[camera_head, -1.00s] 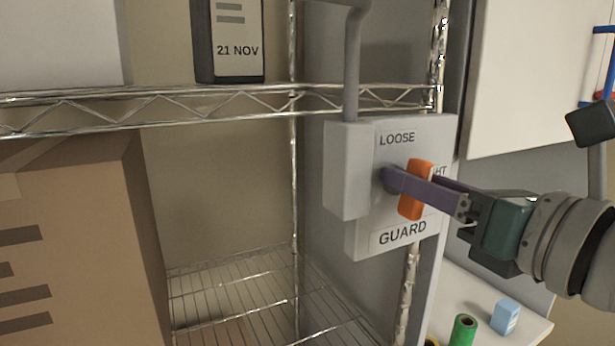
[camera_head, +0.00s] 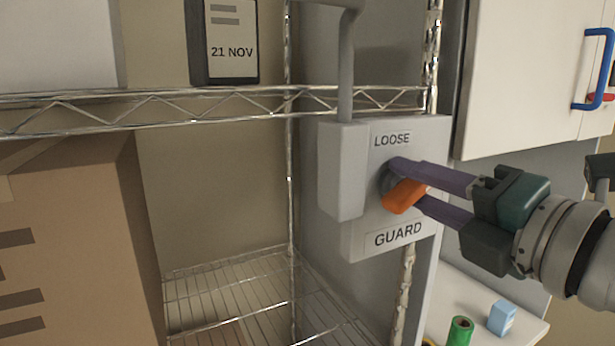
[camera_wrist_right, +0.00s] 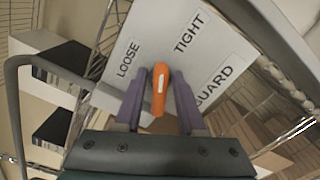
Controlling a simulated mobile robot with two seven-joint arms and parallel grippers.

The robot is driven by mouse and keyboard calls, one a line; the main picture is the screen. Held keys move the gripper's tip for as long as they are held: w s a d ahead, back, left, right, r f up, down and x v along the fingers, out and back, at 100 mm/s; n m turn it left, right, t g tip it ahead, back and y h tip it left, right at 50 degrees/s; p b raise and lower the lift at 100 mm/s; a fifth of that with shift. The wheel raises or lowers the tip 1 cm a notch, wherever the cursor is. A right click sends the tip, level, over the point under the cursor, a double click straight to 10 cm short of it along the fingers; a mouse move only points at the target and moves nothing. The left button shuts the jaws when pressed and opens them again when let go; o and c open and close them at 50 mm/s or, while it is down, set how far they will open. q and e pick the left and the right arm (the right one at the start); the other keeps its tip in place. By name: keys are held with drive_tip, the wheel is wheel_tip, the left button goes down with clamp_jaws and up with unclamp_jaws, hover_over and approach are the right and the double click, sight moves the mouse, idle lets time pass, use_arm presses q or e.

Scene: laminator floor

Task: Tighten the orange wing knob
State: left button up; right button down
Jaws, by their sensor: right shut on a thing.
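The orange wing knob (camera_head: 404,197) is on the front of a grey guard box (camera_head: 362,238) with LOOSE and GUARD labels. In the head view the knob's wing is tilted, its upper end toward the right. My right gripper (camera_head: 405,183) comes in from the right, its purple fingers on either side of the wing, shut on it. In the right wrist view the knob (camera_wrist_right: 159,90) lies between the two fingers, and the TIGHT label (camera_wrist_right: 188,33) shows beyond. That label is hidden behind my gripper in the head view. My left gripper is not in view.
A wire shelf (camera_head: 200,104) with a dated box (camera_head: 231,50) is at the left, above a large cardboard box (camera_head: 75,240). A grey pipe (camera_head: 346,70) rises from the guard box. A green roll (camera_head: 460,331) and a blue carton (camera_head: 501,318) stand on a white surface at lower right.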

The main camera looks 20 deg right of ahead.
drive_tip(key=m, duration=0.4)
drive_tip(key=shift+d+f+p, duration=0.1)
drive_tip(key=shift+p, duration=0.2)
drive_tip(key=shift+m, duration=0.5)
drive_tip(key=shift+f+m, duration=0.1)
drive_tip(key=shift+m, duration=0.2)
drive_tip(key=c, duration=0.8)
unclamp_jaws()
